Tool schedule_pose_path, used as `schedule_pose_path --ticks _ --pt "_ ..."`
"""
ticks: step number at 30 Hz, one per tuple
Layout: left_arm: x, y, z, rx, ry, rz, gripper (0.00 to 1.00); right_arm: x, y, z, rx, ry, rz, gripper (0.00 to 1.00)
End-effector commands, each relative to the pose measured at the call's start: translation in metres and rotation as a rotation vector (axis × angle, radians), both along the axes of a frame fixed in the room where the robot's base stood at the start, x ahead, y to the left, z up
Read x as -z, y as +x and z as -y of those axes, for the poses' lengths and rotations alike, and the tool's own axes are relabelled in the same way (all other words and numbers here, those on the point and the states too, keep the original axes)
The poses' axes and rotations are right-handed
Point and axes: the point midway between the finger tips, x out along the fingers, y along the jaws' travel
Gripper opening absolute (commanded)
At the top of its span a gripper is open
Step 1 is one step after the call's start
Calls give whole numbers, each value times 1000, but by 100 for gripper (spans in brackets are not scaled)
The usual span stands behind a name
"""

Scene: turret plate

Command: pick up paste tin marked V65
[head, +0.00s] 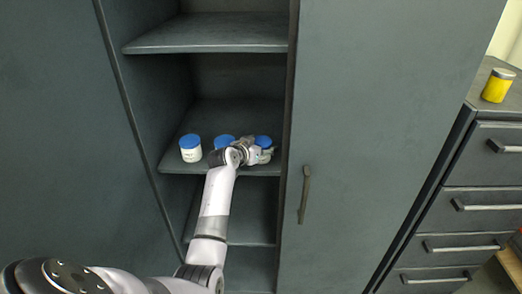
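Three small tins with blue lids stand on a middle shelf of the dark cabinet in the head view. The left tin (191,149) is white with dark marks on its front, too small to read. The middle tin (222,141) is mostly hidden behind my arm; its lid shows. The right tin (263,141) is partly hidden by my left gripper (264,155), which is right in front of it. I cannot tell which tin is marked V65, or whether the fingers are open or closed on the right tin. My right gripper is not in view.
The shelf (176,165) is bounded by the cabinet's left wall and by a closed door (345,120) with a handle (304,195) on the right. Another shelf (205,36) is above. A yellow jar (496,88) stands on a drawer unit (485,155) at the far right.

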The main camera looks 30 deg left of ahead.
Motion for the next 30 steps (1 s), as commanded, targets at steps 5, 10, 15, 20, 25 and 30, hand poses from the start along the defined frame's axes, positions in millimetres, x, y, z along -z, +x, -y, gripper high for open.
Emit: schedule_pose_path --ticks 5,10,15,20,25,30 --pt "0 0 0 0 0 0 52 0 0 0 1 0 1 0" --pt "0 0 0 0 0 0 40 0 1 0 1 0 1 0" --pt "0 0 0 0 0 0 29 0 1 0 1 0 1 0" --pt "0 0 0 0 0 0 19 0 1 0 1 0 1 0" --pt "-2 0 0 -1 1 3 19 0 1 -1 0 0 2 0" --pt "-6 0 0 -1 2 4 19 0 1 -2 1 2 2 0"
